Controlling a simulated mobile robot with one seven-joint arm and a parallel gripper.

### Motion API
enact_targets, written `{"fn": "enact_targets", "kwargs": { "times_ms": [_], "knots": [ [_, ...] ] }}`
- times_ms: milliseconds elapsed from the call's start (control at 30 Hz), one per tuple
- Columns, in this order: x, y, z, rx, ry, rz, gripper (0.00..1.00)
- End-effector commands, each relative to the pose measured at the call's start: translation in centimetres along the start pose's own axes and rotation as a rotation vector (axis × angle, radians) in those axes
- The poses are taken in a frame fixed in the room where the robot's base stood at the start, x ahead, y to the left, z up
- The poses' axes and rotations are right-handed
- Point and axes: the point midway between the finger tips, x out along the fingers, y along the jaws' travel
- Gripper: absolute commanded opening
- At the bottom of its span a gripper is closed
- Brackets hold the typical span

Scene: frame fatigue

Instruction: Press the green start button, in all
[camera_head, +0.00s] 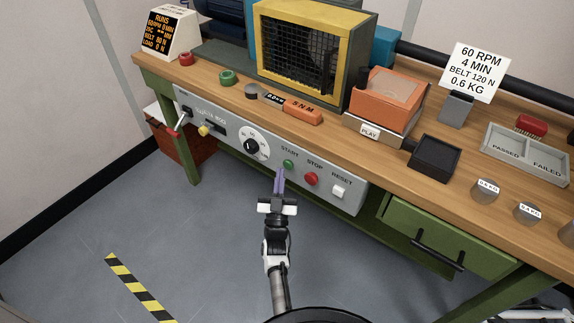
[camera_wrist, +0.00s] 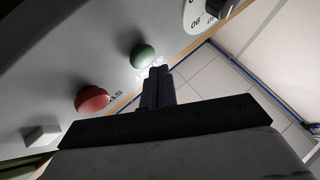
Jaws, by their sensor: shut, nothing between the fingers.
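The green start button (camera_head: 288,164) is on the grey front panel (camera_head: 225,134) of the workbench, under the word START. In the wrist view it is a green dome (camera_wrist: 142,56) just beyond and left of the fingertips. My gripper (camera_head: 280,172) is shut and empty, its fingers pointing at the panel just left of and below the green button. In the wrist view the closed fingertips (camera_wrist: 159,70) are close to the button; I cannot tell whether they touch it.
Right of the green button are a red stop button (camera_head: 311,179) and a white reset switch (camera_head: 339,192). Left of it is a dial (camera_head: 252,145). A green drawer (camera_head: 440,237) with a black handle is lower right. The floor (camera_head: 150,215) in front is open.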

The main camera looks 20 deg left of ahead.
Motion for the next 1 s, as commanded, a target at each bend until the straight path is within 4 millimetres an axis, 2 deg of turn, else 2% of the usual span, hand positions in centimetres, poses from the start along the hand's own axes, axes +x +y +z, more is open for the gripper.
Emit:
{"fn": "enact_targets", "kwargs": {
  "times_ms": [267, 700, 1000],
  "knots": [
    [-0.1, -0.1, -0.1, 0.000, -0.001, -0.001, 0.00],
    [-3.0, -2.2, -2.2, 0.001, -0.001, -0.001, 0.00],
    [-3.5, -2.5, -2.5, 0.001, 0.000, 0.001, 0.00]
  ]
}}
